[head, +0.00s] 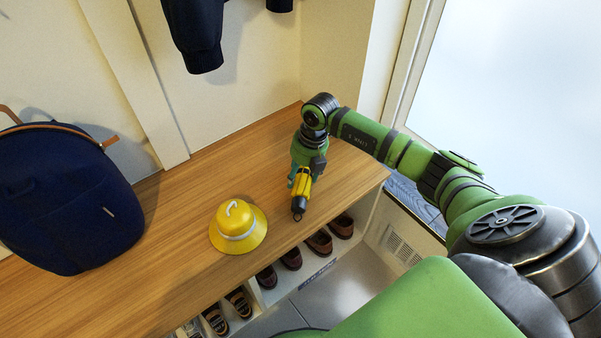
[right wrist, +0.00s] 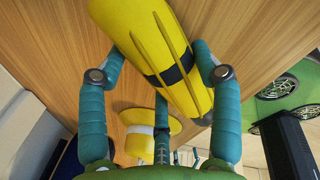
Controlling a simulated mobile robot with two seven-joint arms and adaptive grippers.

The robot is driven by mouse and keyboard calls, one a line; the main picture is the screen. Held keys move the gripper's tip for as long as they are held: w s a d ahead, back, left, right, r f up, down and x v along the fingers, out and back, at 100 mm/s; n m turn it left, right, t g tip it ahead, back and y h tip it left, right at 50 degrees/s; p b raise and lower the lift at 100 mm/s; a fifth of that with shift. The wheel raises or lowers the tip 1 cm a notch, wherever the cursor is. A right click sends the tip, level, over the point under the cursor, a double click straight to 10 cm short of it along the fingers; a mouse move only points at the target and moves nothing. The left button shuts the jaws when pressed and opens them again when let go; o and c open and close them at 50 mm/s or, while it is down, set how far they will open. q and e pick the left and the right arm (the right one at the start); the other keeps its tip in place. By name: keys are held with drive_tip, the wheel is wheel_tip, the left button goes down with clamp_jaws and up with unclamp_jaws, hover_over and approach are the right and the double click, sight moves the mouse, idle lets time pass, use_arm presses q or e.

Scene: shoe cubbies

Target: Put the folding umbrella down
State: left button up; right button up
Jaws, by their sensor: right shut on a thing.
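The folding umbrella (head: 302,187) is yellow with a black band and a dark end. My right gripper (head: 303,178) is shut on it, at the right end of the wooden bench top. In the right wrist view the umbrella (right wrist: 150,45) lies between the teal fingers of my right gripper (right wrist: 160,75), with the wood close behind it. I cannot tell whether the umbrella touches the wood. Its dark end points toward the bench's front edge. My left gripper is not in view.
A yellow hat (head: 238,228) with a pale band sits on the bench (head: 180,240), left of the umbrella. A navy backpack (head: 65,200) stands farther left. Shoes (head: 319,242) fill cubbies below the front edge. A dark garment (head: 197,35) hangs above. Bare wood lies between backpack and hat.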

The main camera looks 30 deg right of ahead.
sight(309, 174)
drive_tip(key=o, duration=1.3)
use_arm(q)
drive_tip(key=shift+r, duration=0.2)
use_arm(e)
drive_tip(key=shift+o, duration=0.2)
drive_tip(key=shift+r, duration=0.15)
use_arm(q)
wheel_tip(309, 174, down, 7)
drive_tip(key=p, duration=0.2)
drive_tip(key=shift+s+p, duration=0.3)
drive_tip(key=shift+p, duration=0.05)
use_arm(e)
wheel_tip(309, 174, up, 12)
drive_tip(key=s+d, duration=0.1)
drive_tip(key=shift+s+d, duration=0.3)
drive_tip(key=shift+d, duration=0.1)
drive_tip(key=shift+f, duration=0.2)
